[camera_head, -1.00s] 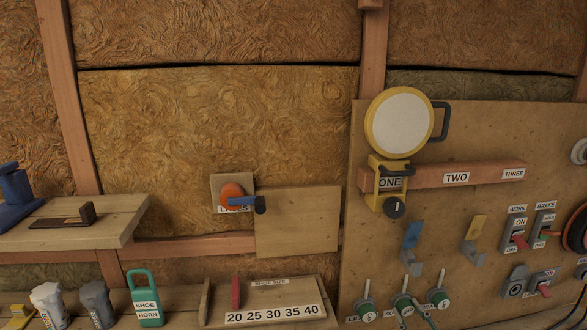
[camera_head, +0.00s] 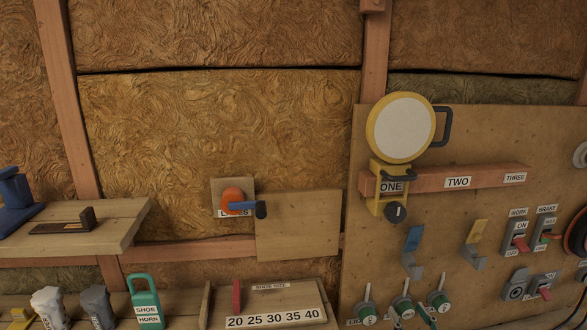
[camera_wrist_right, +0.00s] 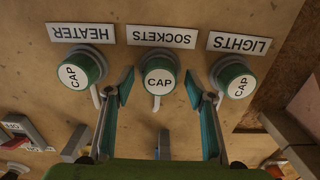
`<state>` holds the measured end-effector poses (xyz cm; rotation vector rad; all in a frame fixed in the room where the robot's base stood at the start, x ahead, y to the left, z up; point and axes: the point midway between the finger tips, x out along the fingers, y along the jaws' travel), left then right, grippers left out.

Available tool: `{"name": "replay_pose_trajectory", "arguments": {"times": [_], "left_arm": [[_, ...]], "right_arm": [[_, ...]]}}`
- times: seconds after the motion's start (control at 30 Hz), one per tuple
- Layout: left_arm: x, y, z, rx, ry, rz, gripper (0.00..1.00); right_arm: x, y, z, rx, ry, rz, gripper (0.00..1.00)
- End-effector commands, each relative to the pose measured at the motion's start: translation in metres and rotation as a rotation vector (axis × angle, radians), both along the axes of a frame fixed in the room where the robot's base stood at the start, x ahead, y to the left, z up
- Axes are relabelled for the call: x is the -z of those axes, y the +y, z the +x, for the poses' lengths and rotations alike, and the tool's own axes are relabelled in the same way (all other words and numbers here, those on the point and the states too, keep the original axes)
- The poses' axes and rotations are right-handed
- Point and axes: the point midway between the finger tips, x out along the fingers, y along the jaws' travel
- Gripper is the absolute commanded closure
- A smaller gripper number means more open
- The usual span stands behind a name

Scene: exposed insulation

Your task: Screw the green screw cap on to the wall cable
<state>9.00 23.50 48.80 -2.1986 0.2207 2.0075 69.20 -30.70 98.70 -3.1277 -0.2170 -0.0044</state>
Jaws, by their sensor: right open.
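Three green caps with white faces marked CAP sit on the wooden wall board. In the right wrist view, which is upside down, they are the heater cap (camera_wrist_right: 80,70), the sockets cap (camera_wrist_right: 159,76) and the lights cap (camera_wrist_right: 235,79). A pale stub shows beside each cap. My right gripper (camera_wrist_right: 159,90) is open, with its teal fingers on either side of the sockets cap and a gap to each side. In the head view the lights cap (camera_head: 366,314) and heater cap (camera_head: 440,303) show at the bottom, each with a grey rod above. My left gripper is not in view.
Blue (camera_head: 412,250) and yellow (camera_head: 475,243) hooks are above the caps. Work and brake switches (camera_head: 519,233) are to the right. A yellow lamp (camera_head: 404,128) is higher up. A shoe-size shelf (camera_head: 280,300) is left of the caps.

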Motion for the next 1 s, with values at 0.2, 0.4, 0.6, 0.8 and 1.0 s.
{"name": "replay_pose_trajectory", "arguments": {"times": [0.2,0.4,0.6,0.8,1.0], "left_arm": [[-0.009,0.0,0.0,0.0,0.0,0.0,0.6],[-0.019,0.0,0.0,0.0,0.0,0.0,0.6],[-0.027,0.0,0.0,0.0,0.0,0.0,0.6],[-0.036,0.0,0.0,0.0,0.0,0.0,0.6],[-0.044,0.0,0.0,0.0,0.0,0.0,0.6]], "right_arm": [[0.0,-0.001,-0.011,0.0,0.004,-0.001,0.5],[0.0,-0.003,-0.027,0.0,0.006,-0.002,0.5],[0.001,-0.006,-0.043,0.0,0.006,-0.002,0.5],[0.001,-0.008,-0.059,0.0,0.006,-0.002,0.5],[0.001,-0.01,-0.075,0.0,0.005,-0.002,0.5]]}}
